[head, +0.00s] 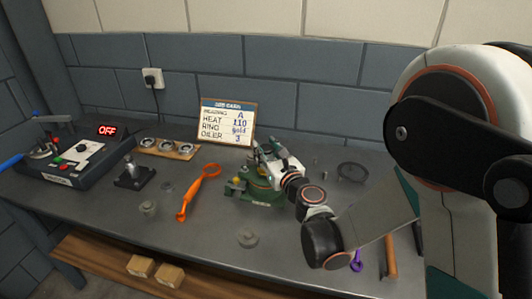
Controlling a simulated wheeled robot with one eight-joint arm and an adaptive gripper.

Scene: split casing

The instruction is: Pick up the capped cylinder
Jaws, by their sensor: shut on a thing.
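My gripper (266,165) reaches in from the right, over the green fixture (262,197) in the middle of the bench. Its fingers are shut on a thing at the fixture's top. The gripper and its wrist largely cover that thing, so I cannot tell whether it is the capped cylinder. A small glassy jar-like piece (148,207) stands apart at the left, and a low grey round piece (248,238) lies near the front. I cannot tell whether either is the capped cylinder.
An orange tool (198,192) lies left of the fixture. A black stand (134,175), a wooden tray of rings (168,149) and a device reading OFF (85,160) are farther left. A sign (227,121) stands behind. A dark ring-shaped dish (353,172) lies right. The front-left bench is mostly clear.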

